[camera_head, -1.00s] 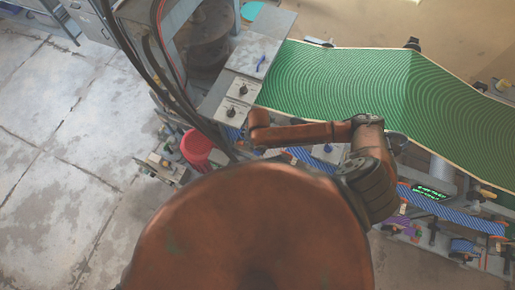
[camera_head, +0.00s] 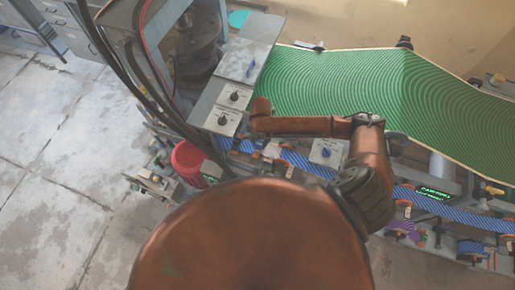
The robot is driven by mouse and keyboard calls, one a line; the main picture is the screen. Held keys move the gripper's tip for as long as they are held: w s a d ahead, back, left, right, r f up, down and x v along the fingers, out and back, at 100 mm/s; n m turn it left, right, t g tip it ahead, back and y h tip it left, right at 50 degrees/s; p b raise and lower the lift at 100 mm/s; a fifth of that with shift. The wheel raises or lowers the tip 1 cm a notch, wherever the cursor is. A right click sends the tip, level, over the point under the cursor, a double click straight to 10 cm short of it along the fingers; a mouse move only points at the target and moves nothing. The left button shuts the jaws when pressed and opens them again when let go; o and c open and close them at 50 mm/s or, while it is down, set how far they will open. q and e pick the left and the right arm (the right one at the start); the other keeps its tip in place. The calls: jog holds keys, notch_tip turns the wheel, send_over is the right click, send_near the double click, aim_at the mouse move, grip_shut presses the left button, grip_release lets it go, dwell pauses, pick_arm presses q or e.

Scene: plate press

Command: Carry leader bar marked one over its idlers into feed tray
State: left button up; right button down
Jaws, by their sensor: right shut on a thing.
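My right arm's rust-orange end link reaches left over the machine. My right gripper (camera_head: 261,143) is mostly hidden below the end of that link, above the left end of the blue striped web. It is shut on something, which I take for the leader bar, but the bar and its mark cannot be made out. The blue striped web (camera_head: 428,206) runs from there down to the right, past small orange idlers (camera_head: 402,212). I cannot pick out the feed tray with certainty. My left gripper is not in view.
A wide green ridged sheet (camera_head: 345,85) lies behind my arm. Grey control boxes with knobs (camera_head: 233,96) stand left of it, beside the press (camera_head: 195,45). A red bucket (camera_head: 187,158) stands left of the line. A lit green display (camera_head: 434,194) is at right. Open floor lies left.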

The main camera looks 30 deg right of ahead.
aim_at(260, 142)
jog(key=shift+w+d+f+b, duration=0.1)
jog(key=shift+f+b, duration=0.5)
jog(key=shift+f, duration=0.85)
jog(key=shift+d+f+b, duration=0.1)
jog(key=shift+f+b, duration=0.5)
jog(key=shift+f, duration=0.85)
jog(key=shift+a, duration=0.1)
jog(key=c, duration=1.6)
grip_release()
notch_tip(260, 142, up, 12)
jog(key=shift+r, duration=0.1)
